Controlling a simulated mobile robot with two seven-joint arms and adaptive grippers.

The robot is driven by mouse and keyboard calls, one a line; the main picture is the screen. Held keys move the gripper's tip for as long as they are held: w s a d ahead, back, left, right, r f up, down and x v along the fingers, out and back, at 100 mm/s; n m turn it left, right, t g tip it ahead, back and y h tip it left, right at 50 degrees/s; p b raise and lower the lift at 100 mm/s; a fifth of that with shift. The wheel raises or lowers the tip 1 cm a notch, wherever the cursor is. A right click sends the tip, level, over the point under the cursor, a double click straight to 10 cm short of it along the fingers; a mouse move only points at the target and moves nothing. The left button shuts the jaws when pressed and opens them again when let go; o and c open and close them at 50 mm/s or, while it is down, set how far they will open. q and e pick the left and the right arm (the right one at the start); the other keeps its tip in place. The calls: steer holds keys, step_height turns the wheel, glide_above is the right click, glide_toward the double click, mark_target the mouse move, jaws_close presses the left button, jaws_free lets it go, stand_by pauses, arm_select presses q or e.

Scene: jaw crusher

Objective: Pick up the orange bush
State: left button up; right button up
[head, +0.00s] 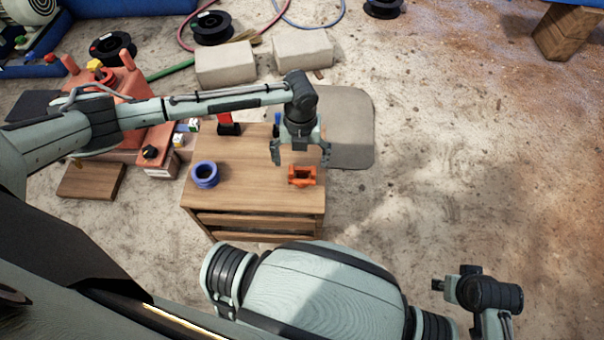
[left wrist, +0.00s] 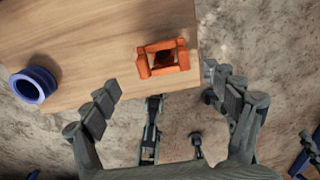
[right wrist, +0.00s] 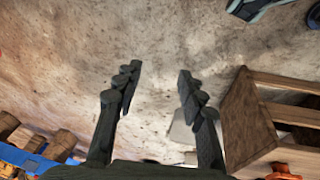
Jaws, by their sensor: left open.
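The orange bush (head: 302,176) is a small blocky orange piece with an opening. It lies on the wooden table (head: 250,196) near its right edge. My left gripper (head: 299,160) is open and empty, above the table and just behind the bush in the head view. In the left wrist view the bush (left wrist: 162,58) lies beyond the fingertips, between their lines, not touched. My left gripper also shows there with its fingers apart (left wrist: 163,88). My right gripper (right wrist: 157,82) is open and empty over bare ground, away from the table.
A blue ring (head: 205,174) stands on the table's left part. A red and black item (head: 228,124) is at the table's back edge. Red machinery (head: 122,100) stands to the left, and pale blocks (head: 225,63) lie behind.

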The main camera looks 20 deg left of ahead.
mark_target(302, 170)
arm_select(q)
steer(key=f, duration=0.4)
steer(key=shift+d, duration=0.2)
steer(key=shift+f, duration=0.65)
arm_select(e)
steer(key=shift+d+r, duration=0.5)
steer(key=shift+r, duration=0.35)
arm_select(q)
steer(key=c, duration=1.3)
steer(key=shift+w, duration=0.1)
steer(key=shift+c, duration=0.8)
arm_select(e)
steer(key=shift+w+a, duration=0.3)
steer(key=shift+a, duration=0.05)
